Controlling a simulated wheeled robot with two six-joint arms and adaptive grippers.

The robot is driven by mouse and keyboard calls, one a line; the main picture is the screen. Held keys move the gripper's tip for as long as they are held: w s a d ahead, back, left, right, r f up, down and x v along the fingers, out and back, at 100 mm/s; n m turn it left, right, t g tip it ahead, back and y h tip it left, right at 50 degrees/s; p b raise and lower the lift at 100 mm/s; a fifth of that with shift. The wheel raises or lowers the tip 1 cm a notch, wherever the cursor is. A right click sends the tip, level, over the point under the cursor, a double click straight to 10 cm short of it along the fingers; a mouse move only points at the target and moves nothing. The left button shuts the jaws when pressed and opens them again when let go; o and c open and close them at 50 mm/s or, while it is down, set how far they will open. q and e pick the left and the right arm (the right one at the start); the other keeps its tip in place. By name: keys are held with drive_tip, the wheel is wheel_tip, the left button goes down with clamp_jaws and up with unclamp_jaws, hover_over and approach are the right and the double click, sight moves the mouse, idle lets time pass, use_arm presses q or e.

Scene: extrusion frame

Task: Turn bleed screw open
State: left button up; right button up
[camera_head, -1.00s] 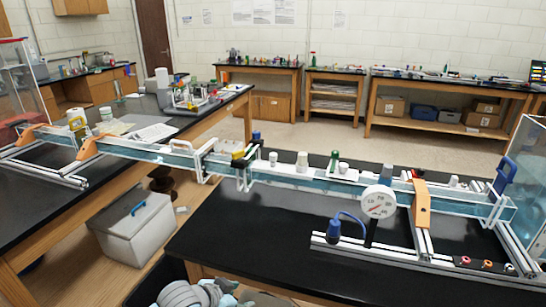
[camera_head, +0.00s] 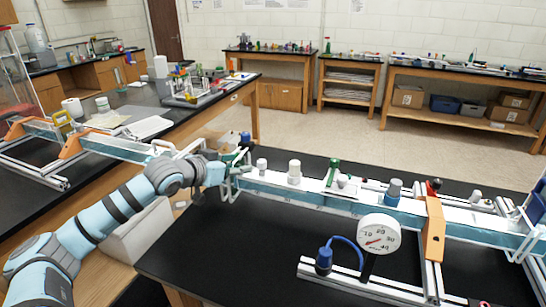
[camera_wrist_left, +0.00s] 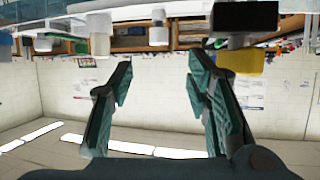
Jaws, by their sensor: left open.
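My left gripper (camera_head: 234,172) reaches the near left end of the long water-filled channel (camera_head: 290,191). In the left wrist view my left gripper (camera_wrist_left: 158,85) is open and empty, its two teal fingers spread. That view is upside down. A white knob (camera_wrist_left: 158,32) shows above and between the fingers there. A yellow block (camera_wrist_left: 240,61) with a black part shows at its upper right. On the channel stand white knobs (camera_head: 294,172), a green fitting (camera_head: 333,172), a blue cap (camera_head: 394,190) and a red-topped part (camera_head: 434,186). I cannot tell which is the bleed screw. My right gripper is not in view.
A round pressure gauge (camera_head: 378,234) stands before the channel, beside a blue bulb (camera_head: 323,260) on a tube. An orange clamp (camera_head: 433,230) grips the channel. The black bench top (camera_head: 215,245) is clear in front on the left.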

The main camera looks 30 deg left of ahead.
sight(261, 162)
use_arm(q)
drive_tip(key=x, duration=1.1)
drive_tip(key=shift+w+d+f, duration=0.1)
drive_tip(key=shift+w+f, duration=0.05)
drive_tip(key=shift+w, duration=0.2)
drive_tip(key=shift+w+f, duration=0.15)
drive_tip(key=shift+w, duration=0.15)
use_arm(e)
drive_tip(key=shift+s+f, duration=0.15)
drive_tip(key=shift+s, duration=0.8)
use_arm(q)
drive_tip(key=shift+w, duration=0.15)
clamp_jaws()
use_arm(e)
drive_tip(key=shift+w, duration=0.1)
